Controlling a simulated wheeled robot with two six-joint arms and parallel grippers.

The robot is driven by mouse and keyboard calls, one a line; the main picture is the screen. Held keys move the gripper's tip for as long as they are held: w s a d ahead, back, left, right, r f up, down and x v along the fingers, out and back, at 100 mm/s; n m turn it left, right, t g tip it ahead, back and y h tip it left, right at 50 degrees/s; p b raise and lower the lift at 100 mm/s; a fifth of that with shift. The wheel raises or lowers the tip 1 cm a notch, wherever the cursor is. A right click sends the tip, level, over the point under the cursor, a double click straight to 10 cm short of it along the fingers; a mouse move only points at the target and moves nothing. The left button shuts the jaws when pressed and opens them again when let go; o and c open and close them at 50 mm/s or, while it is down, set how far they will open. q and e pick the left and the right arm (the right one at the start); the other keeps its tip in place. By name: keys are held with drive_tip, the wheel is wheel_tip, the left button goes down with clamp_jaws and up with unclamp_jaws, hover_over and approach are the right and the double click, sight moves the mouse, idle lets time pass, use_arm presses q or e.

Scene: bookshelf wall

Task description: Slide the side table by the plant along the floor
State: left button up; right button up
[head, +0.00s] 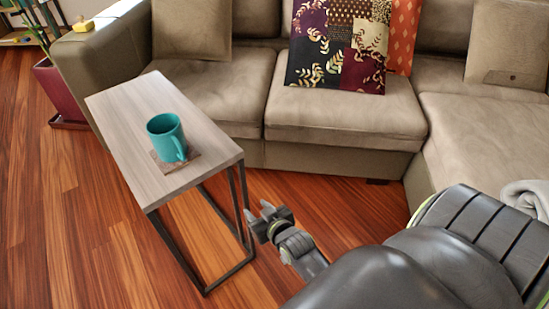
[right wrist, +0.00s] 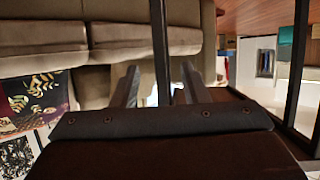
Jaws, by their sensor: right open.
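The side table has a pale grey wood top (head: 125,120) on a thin black metal frame (head: 183,255) and stands upright on the wood floor in front of the sofa. A teal mug (head: 166,137) stands on a brown coaster (head: 176,161) on the top. My right gripper (head: 258,217) is open beside the table's right-hand legs, below the top. In the right wrist view a dark table leg (right wrist: 160,45) shows in the gap between the open fingers (right wrist: 160,88); I cannot tell whether they touch it. My left gripper is not in view.
A beige sofa (head: 210,92) with cushions (head: 340,45) runs behind the table. A potted plant (head: 60,90) stands at the left by the sofa arm. A yellow object (head: 84,25) lies on that arm. The floor (head: 60,200) left of the table is clear.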

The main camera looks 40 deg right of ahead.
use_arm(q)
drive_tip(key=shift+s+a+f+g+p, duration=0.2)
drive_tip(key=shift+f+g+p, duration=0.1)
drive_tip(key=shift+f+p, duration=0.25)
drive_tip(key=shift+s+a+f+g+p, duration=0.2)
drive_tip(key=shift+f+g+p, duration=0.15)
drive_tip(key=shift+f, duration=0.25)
use_arm(e)
drive_tip(key=v, duration=0.8)
drive_tip(key=shift+s, duration=0.35)
drive_tip(key=shift+r, duration=0.1)
